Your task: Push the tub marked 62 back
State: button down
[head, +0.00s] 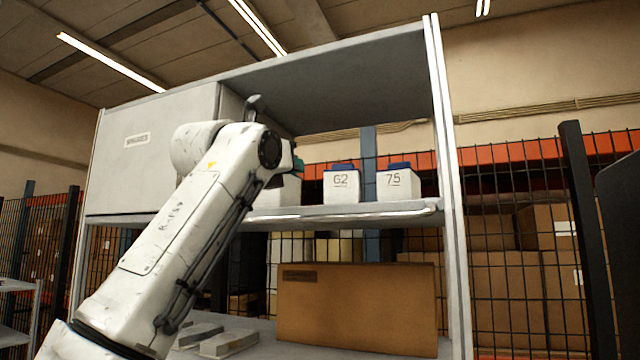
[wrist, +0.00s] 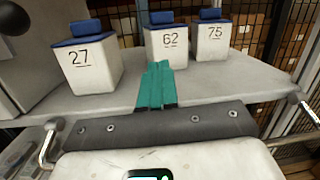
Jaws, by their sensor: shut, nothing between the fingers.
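The tub marked 62 (wrist: 168,46) is white with a blue lid. It stands upright on the shelf, between the tub marked 27 (wrist: 91,68) and the tub marked 75 (wrist: 212,43) in the wrist view. In the head view, tub 62 (head: 341,188) sits left of tub 75 (head: 398,185). My gripper (wrist: 159,67) has teal fingers, closed together and empty. Their tips point at the lower front of tub 62, toward its left side. I cannot tell whether they touch it. In the head view my arm hides most of the gripper and part of tub 27 (head: 287,191).
The shelf (wrist: 225,80) is bare in front of the tubs. A closed grey cabinet section (head: 150,150) stands at the shelf's left, and an upright post (head: 449,180) at its right. A large cardboard box (head: 358,305) is on the level below.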

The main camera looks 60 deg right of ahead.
jog(key=t+y, duration=0.2)
jog(key=p, duration=0.5)
send_near(339, 187)
jog(key=w+d, duration=0.1)
jog(key=w+d+r, duration=0.1)
jog(key=d, duration=0.1)
jog(key=w+d, duration=0.1)
jog(key=w, duration=0.1)
jog(key=shift+d+r, duration=0.15)
jog(key=shift+r, duration=0.15)
jog(key=shift+w+d+f+p, duration=0.15)
jog(key=shift+d+p, duration=0.15)
jog(key=shift+d, duration=0.4)
jog(key=shift+d, duration=0.1)
